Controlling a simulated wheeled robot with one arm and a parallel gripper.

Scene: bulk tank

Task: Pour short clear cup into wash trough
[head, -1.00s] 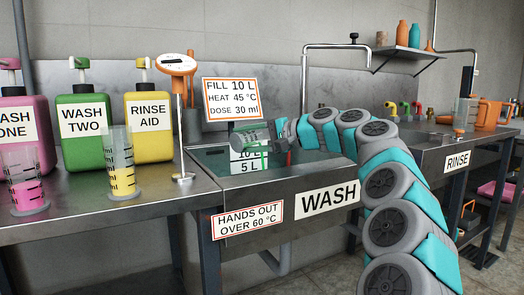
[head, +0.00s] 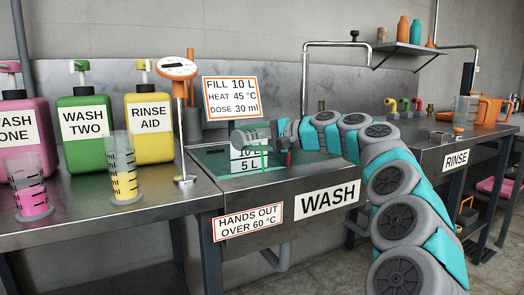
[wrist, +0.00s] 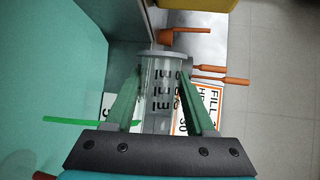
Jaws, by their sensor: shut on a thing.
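My gripper (wrist: 160,100) is shut on the short clear cup (wrist: 162,85), which has dark markings and sits between the green fingers in the wrist view. In the head view the cup (head: 248,137) lies about on its side over the left part of the wash trough (head: 212,158), with its wider end to the left. No liquid shows clearly in it, and no stream is visible. The trough holds teal water, and the gripper's fingers are hard to make out there.
Two measuring cups, with pink (head: 30,190) and yellow (head: 122,170) contents, stand on the left counter before several bottles. A sign (head: 231,98) and a tap (head: 304,85) rise behind the trough.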

